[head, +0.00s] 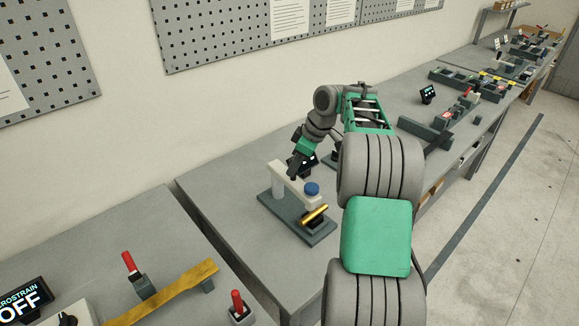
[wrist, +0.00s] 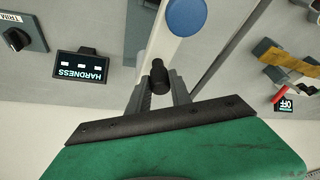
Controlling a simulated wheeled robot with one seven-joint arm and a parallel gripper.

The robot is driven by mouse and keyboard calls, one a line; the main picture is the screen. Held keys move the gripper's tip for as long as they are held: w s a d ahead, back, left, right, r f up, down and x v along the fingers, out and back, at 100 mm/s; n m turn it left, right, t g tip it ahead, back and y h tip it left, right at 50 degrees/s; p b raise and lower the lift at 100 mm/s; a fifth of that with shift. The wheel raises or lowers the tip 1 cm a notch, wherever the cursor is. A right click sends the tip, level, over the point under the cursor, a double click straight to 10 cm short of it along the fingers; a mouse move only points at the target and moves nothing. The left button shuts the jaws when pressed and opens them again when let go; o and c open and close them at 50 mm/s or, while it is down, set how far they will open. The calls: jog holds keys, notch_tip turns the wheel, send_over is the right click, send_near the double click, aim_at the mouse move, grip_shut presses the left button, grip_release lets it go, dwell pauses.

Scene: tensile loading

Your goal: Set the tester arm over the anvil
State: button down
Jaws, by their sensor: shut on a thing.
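The hardness tester stands on a dark base plate (head: 320,232) on the bench. Its white tester arm (head: 295,188) reaches from a white column (head: 278,186) to an end with a blue round cap (head: 312,188). The arm and blue cap (wrist: 187,17) also show in the wrist view. My gripper (head: 293,174) is at the arm; in the wrist view its fingers (wrist: 163,88) are closed around a black handle (wrist: 158,74) beside the white arm. A gold cylinder (head: 315,214) lies near the arm's end, over the base. The anvil is not clearly visible; the cylinder may cover it.
A display reading HARDNESS (wrist: 81,67) stands close by. A gap separates the benches. More fixtures (head: 428,135) stand further right.

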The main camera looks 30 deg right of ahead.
jog(key=shift+w+d+r, duration=0.15)
dwell(0.4)
jog(key=c, duration=1.3)
grip_release()
jog(key=shift+w+a, duration=0.1)
jog(key=shift+a, duration=0.15)
jog(key=shift+c, duration=0.2)
jog(key=shift+o, duration=0.8)
jog(key=shift+d, duration=0.2)
jog(key=p+v, duration=0.1)
jog(key=v, duration=0.6)
jog(key=shift+s+d+r+p, duration=0.15)
jog(key=shift+s+r+p, duration=0.1)
jog(key=shift+p, duration=0.05)
